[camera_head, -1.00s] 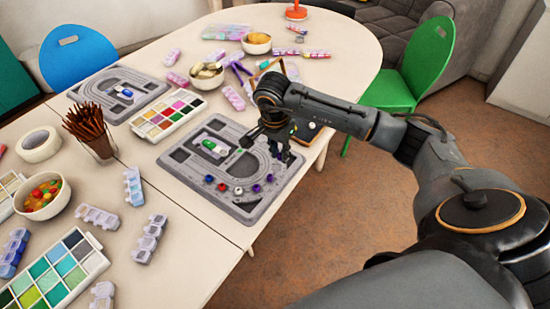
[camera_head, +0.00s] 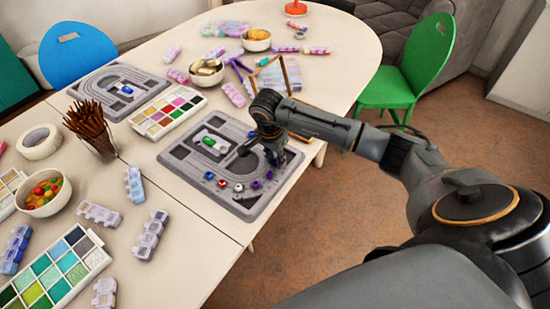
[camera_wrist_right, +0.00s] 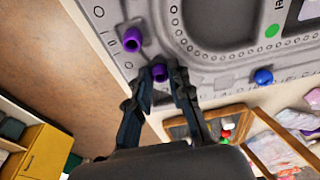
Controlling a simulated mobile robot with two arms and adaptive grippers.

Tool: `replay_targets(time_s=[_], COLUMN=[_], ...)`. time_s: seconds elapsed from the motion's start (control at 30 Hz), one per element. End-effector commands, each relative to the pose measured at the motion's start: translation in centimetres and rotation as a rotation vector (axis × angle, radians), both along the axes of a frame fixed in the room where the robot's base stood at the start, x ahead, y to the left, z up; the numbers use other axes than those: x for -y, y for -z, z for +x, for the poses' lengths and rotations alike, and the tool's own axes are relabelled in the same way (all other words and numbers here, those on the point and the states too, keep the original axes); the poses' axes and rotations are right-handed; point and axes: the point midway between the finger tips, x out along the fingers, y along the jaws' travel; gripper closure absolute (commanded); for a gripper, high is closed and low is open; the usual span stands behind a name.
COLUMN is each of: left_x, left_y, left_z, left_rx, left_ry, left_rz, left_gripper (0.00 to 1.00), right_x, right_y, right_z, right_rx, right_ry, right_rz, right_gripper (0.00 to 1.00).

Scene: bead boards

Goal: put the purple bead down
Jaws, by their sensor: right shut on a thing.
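My right gripper (camera_head: 278,160) is over the right part of the grey bead board (camera_head: 232,207). In the right wrist view its fingertips (camera_wrist_right: 160,74) are shut on a purple bead (camera_wrist_right: 159,73), close over the board's edge strip; I cannot tell whether the bead touches the board. Another purple bead (camera_wrist_right: 132,39) sits on the board beside it. In the head view two purple beads (camera_head: 256,184) (camera_head: 269,174) show along the front edge, in a row with a blue bead (camera_head: 209,176) and others. My left gripper is out of view.
A second grey board (camera_head: 93,88) lies at the far left. A paint palette (camera_head: 168,110), a cup of brown sticks (camera_head: 100,145) and bowls stand nearby. A wooden frame (camera_head: 296,76) is behind my right gripper. The table edge runs close to the board's right side.

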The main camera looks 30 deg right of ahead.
Motion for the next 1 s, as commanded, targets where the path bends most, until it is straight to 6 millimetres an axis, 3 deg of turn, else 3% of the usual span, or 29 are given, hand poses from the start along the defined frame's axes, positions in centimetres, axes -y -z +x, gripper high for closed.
replay_targets(time_s=[0.17,0.2,0.3,0.77,0.93,1.0], left_x=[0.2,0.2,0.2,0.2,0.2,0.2], left_y=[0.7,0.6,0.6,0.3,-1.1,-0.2], left_z=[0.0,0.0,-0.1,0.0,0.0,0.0], left_rx=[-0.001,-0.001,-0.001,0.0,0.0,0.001], left_ry=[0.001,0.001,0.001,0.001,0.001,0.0], left_rz=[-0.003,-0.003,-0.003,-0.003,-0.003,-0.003], left_gripper=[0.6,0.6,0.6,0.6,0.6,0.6], right_x=[0.0,0.0,0.0,-0.1,-0.2,-0.3], right_y=[1.0,0.9,1.0,0.8,-0.9,-2.1], right_z=[-0.1,-0.1,-0.2,-0.3,-0.2,-0.1], right_rx=[-0.004,-0.004,-0.007,-0.011,-0.007,0.001], right_ry=[0.0,0.0,-0.001,-0.002,-0.001,-0.003], right_rz=[-0.001,-0.001,-0.001,0.001,0.003,0.0], right_gripper=[0.93,0.76,0.57,0.57,0.57,0.57])
